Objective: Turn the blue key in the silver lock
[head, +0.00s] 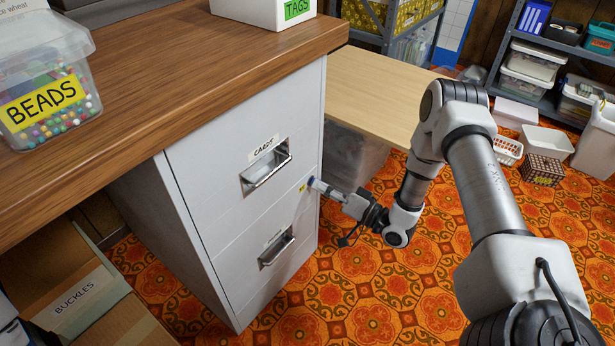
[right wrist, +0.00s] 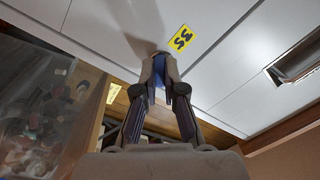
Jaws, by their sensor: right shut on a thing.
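The blue key (head: 310,181) shows as a small blue spot at the right edge of the white filing cabinet's front, between the upper and lower drawers. My right gripper (head: 314,184) is shut on it, with its fingertips close to the cabinet face. In the right wrist view, the closed fingers (right wrist: 164,70) meet around the key, and a little blue (right wrist: 158,84) shows between them. The silver lock is hidden behind the fingertips, so I cannot tell how deep the key sits or its angle. My left gripper is not in view.
A yellow number tag (head: 303,187) is beside the fingertips. The cabinet's drawers have metal handles (head: 266,169). A wooden top (head: 170,80) overhangs it, bearing a beads tub (head: 45,85). A clear bin (head: 352,160) stands right of the cabinet, under a pale table (head: 375,90).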

